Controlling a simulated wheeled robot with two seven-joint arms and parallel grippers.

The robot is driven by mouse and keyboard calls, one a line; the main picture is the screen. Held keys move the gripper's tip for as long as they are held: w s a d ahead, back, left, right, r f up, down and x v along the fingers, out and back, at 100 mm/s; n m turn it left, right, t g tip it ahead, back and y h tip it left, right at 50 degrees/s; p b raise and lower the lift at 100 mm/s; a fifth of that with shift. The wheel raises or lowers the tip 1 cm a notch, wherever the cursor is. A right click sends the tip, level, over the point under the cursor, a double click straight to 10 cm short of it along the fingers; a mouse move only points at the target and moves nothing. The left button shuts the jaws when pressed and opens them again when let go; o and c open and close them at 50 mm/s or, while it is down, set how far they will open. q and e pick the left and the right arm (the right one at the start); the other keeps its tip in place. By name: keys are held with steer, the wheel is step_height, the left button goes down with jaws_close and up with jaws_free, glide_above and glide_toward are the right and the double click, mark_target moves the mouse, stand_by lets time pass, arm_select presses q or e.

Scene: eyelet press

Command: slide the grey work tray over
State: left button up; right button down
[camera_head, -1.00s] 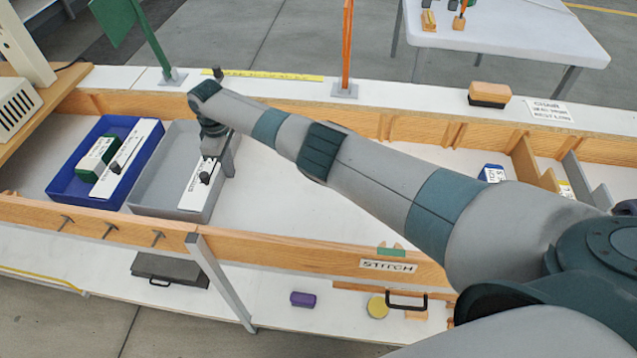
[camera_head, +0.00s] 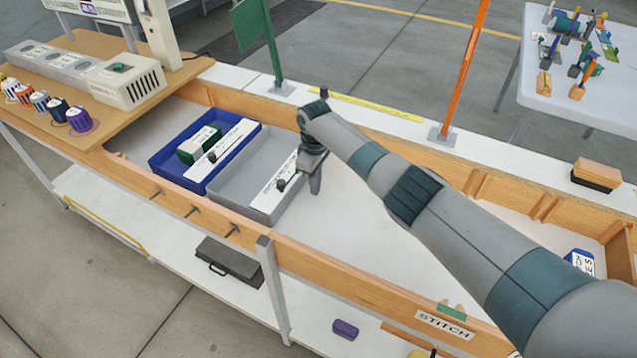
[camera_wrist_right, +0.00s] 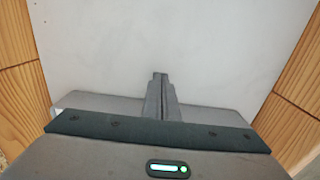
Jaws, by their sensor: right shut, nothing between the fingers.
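The grey work tray (camera_head: 230,197) sits on the white bed between wooden rails in the head view. A white strip with a dark knob (camera_head: 281,186) lies along its right side. My right gripper (camera_head: 315,188) is shut and empty, pointing down at the tray's right side. Whether it touches the tray wall I cannot tell. The right wrist view shows its closed fingers (camera_wrist_right: 160,78) over bare white surface, with no tray visible. The blue tray (camera_head: 170,170) stands close against the grey tray's left side and holds a green-and-white box (camera_head: 198,145). My left gripper is out of view.
The front wooden rail (camera_head: 330,268) and back rail (camera_head: 455,170) bound the bed. Bare white bed (camera_head: 350,220) lies right of my gripper. A green flag (camera_head: 252,25) and an orange post (camera_head: 465,70) stand behind. A wooden board (camera_head: 60,115) with a beige machine is at left.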

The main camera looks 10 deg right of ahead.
steer(key=shift+s+d+r+p, duration=0.4)
steer(key=shift+s+d+p, duration=0.1)
steer(key=shift+d, duration=0.15)
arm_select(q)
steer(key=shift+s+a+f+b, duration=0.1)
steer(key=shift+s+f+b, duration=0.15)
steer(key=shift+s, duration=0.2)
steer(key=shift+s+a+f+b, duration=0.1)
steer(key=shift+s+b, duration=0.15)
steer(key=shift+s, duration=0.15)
arm_select(e)
step_height(320, 180, up, 9)
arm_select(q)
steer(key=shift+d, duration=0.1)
arm_select(e)
steer(key=shift+r, duration=0.1)
